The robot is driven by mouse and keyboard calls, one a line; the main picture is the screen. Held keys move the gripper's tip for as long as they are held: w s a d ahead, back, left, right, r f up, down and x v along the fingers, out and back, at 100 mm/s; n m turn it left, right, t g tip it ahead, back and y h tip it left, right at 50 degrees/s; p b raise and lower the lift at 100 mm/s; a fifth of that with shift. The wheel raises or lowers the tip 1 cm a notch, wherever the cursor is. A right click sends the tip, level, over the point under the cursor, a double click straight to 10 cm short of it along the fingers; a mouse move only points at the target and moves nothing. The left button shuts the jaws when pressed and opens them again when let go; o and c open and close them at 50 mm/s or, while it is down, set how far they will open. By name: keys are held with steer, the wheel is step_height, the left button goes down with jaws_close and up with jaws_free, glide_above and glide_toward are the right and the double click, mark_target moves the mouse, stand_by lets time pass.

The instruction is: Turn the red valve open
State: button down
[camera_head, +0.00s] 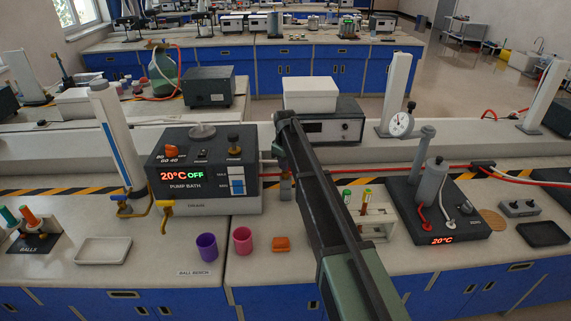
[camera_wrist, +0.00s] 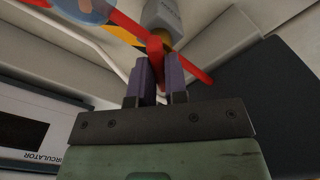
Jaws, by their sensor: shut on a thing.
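In the wrist view my gripper (camera_wrist: 160,68) has its two dark purple fingers closed on the red valve's handle (camera_wrist: 156,50), a narrow upright red piece between them. A pale grey body with a brass-coloured collar (camera_wrist: 164,38) is just beyond the handle. A red strip (camera_wrist: 195,70) slants past behind the fingers; whether it is hose or part of the valve I cannot tell. In the head view my arm covers most of the valve area, and the handle cannot be made out there.
The pump bath (camera_head: 205,165), reading 20°C OFF, stands left of my arm. To the right are a small tube rack (camera_head: 376,225) and a dark unit (camera_head: 440,215) reading 20°C.

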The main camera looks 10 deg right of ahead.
steer(key=n, duration=0.4)
steer(key=shift+n, duration=1.9)
steer(key=c, duration=1.1)
jaws_free()
steer(key=shift+c, duration=0.2)
step_height(320, 180, up, 11)
steer(key=p, duration=1.1)
